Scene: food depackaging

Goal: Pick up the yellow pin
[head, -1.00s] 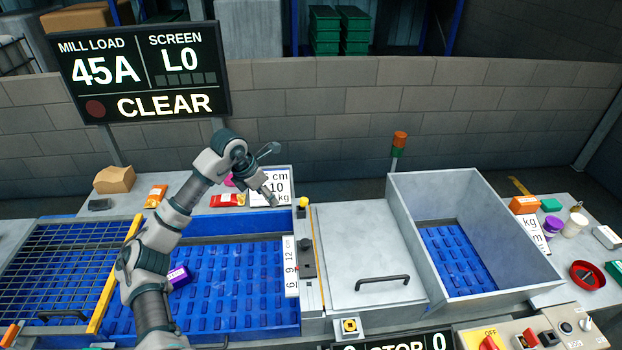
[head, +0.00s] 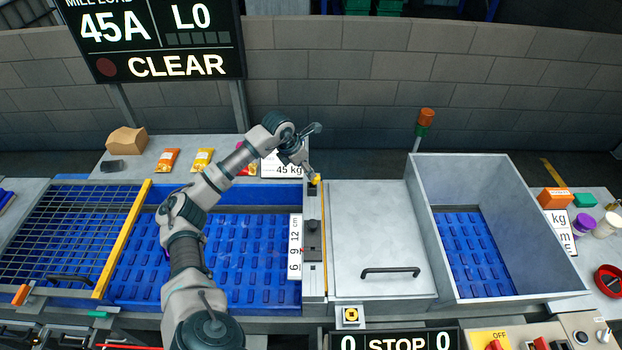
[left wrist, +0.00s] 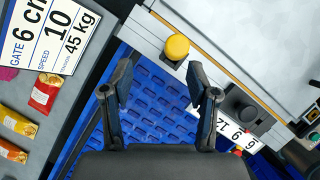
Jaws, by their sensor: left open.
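The yellow pin (head: 316,180) has a round yellow head and stands at the far end of the grey strip beside the metal lid. In the left wrist view its head (left wrist: 177,46) shows ahead of the fingertips, nearer the right finger. My left gripper (left wrist: 160,78) is open and empty, with a clear gap between its fingers and the pin in that picture. In the head view my left gripper (head: 309,170) is right at the pin and partly overlaps it; whether they touch cannot be told there. My right gripper is not in view.
A dark slider knob (head: 312,227) sits on the same strip, nearer me, beside a 6-9-12 cm scale (head: 295,247). A metal lid (head: 372,220) lies to the right. A label board (left wrist: 47,35) and snack packets (left wrist: 44,92) lie to the left.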

